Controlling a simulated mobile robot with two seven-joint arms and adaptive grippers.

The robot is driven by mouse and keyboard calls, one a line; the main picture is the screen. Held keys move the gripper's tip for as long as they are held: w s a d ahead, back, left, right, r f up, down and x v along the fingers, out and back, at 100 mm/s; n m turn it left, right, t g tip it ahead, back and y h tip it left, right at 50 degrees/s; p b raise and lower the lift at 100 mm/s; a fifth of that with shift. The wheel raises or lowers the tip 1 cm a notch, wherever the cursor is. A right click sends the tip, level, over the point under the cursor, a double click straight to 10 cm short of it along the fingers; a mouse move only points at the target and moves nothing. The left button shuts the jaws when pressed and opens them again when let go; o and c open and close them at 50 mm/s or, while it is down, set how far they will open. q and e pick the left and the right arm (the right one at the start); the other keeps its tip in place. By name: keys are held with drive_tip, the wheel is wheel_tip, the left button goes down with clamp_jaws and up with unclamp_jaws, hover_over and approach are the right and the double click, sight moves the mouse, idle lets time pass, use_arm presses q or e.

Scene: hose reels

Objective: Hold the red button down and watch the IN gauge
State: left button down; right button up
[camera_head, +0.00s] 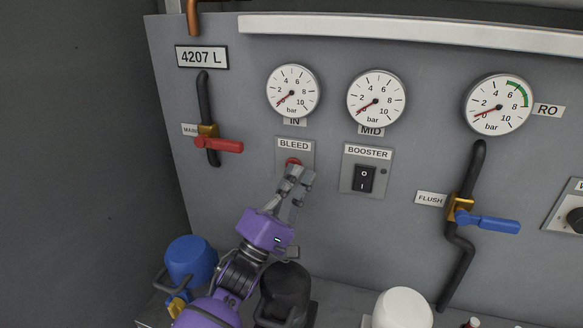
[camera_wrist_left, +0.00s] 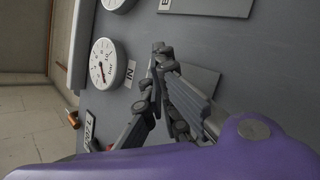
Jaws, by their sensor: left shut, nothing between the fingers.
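The red button (camera_head: 293,162) sits on the BLEED plate (camera_head: 281,147) and is partly hidden by my left gripper (camera_head: 299,178). The left gripper is shut and empty, its fingertips at or just in front of the button; I cannot tell if it is pressed in. The IN gauge (camera_head: 293,91) is above, its red needle pointing to the lower left near the low end of the scale. The IN gauge also shows sideways in the left wrist view (camera_wrist_left: 107,64). In that view the fingers (camera_wrist_left: 160,62) hide the button. My right gripper is not in view.
The MID gauge (camera_head: 376,98), RO gauge (camera_head: 499,105) and BOOSTER switch (camera_head: 364,179) are to the right. A red-handled valve (camera_head: 219,145) is left of BLEED. A blue canister (camera_head: 190,260), a black one (camera_head: 286,288) and a white one (camera_head: 402,308) stand below.

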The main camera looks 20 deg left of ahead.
use_arm(q)
drive_tip(key=shift+d+f, duration=0.15)
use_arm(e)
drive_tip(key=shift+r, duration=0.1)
use_arm(q)
drive_tip(key=shift+s+d+f+p, duration=0.1)
drive_tip(key=shift+s+p, duration=0.2)
drive_tip(key=shift+s, duration=0.6)
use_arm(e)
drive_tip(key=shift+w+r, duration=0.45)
use_arm(q)
drive_tip(key=shift+s, duration=0.1)
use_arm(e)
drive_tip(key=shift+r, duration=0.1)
use_arm(q)
drive_tip(key=s+p, duration=0.1)
drive_tip(key=s, duration=0.3)
drive_tip(key=shift+s+p, duration=0.3)
drive_tip(key=shift+s, duration=0.1)
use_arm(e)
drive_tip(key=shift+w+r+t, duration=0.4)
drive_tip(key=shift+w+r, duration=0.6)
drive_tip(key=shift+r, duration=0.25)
use_arm(q)
drive_tip(key=shift+a, duration=0.2)
